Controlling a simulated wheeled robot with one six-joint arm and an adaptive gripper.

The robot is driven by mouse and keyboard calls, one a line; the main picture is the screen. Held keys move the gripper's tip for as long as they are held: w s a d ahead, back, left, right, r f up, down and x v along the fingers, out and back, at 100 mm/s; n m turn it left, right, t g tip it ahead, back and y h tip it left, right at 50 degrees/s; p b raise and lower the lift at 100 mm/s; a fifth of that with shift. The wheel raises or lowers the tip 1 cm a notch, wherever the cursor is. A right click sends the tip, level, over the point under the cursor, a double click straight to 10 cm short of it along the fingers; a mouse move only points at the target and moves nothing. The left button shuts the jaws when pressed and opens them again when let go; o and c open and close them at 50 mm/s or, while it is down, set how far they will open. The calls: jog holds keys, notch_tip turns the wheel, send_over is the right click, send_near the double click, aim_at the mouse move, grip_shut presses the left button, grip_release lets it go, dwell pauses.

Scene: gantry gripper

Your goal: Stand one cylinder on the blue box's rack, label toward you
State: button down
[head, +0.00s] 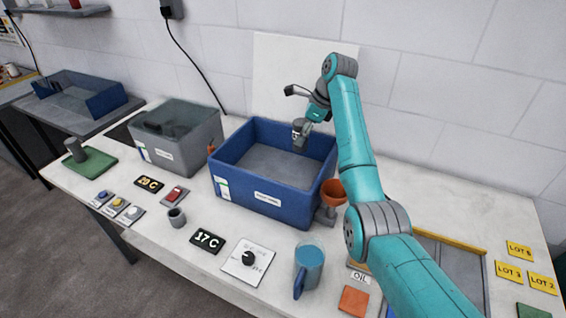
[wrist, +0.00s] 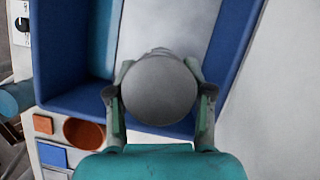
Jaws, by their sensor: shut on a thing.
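My gripper (head: 303,126) is shut on a grey cylinder (wrist: 158,90), with one finger on each side of it in the wrist view. The cylinder's round end faces the wrist camera. In the head view the held cylinder (head: 299,138) is small, at the back right of the blue box (head: 262,203), over its inside. I cannot make out a label on it. The blue box is open on top, with a flat grey surface (head: 262,166) inside. Its wall also shows in the wrist view (wrist: 60,55). Another dark grey cylinder (head: 75,149) stands on a green mat (head: 97,163) at the left.
A grey box with a clear lid (head: 185,148) stands left of the blue box. An orange funnel (head: 333,191) is close to its right front corner. A blue mug (head: 308,268), a dial panel (head: 247,261) and small displays lie in front. A wall is behind.

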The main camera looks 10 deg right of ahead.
jog(key=shift+a+f, duration=0.2)
jog(key=shift+f, duration=4.8)
jog(key=shift+f, duration=0.15)
jog(key=shift+c, duration=2.3)
grip_release()
jog(key=v, duration=1.2)
